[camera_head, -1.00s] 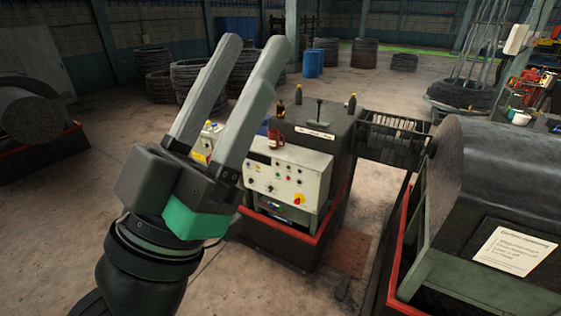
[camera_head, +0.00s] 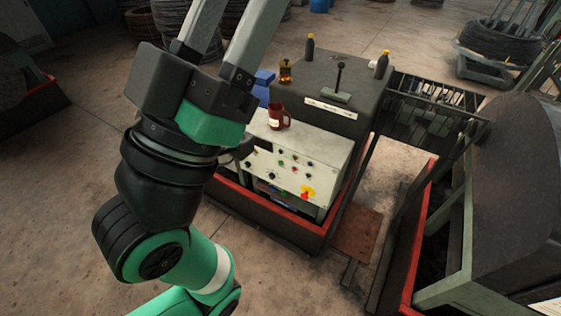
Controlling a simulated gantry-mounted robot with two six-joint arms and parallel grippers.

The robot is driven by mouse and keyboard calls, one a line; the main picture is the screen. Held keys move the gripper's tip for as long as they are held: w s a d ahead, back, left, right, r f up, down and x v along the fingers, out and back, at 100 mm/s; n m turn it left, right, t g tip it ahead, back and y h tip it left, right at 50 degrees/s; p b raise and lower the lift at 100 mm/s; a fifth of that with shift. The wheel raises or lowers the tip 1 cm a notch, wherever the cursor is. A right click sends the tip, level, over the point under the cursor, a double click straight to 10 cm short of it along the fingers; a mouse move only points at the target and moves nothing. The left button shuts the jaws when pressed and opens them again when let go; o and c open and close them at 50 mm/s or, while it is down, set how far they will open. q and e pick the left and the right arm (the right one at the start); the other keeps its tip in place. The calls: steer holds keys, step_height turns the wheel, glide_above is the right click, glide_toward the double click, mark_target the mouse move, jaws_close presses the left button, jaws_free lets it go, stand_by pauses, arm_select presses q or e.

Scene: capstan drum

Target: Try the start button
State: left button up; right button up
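The control panel (camera_head: 292,165) is a pale box front on a dark cabinet, with several small knobs and buttons. A red knob on a yellow backing (camera_head: 307,192) is at its lower right. The labels are too small to read, so I cannot tell which button is start. My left gripper (camera_head: 229,35) is at the upper left, in front of and left of the panel in the picture, pointing up. Its two fingers stand apart with nothing visible between them. Their tips are cut off by the top edge. My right gripper is not in view.
A dark red mug (camera_head: 277,117) stands on the panel box. Dark bottles (camera_head: 382,65), a small amber bottle (camera_head: 286,71) and a lever (camera_head: 338,80) are on the cabinet top. A red-edged base (camera_head: 290,235) surrounds the cabinet. Open floor lies in front.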

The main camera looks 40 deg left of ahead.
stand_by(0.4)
arm_select(q)
jaws_close()
stand_by(1.6)
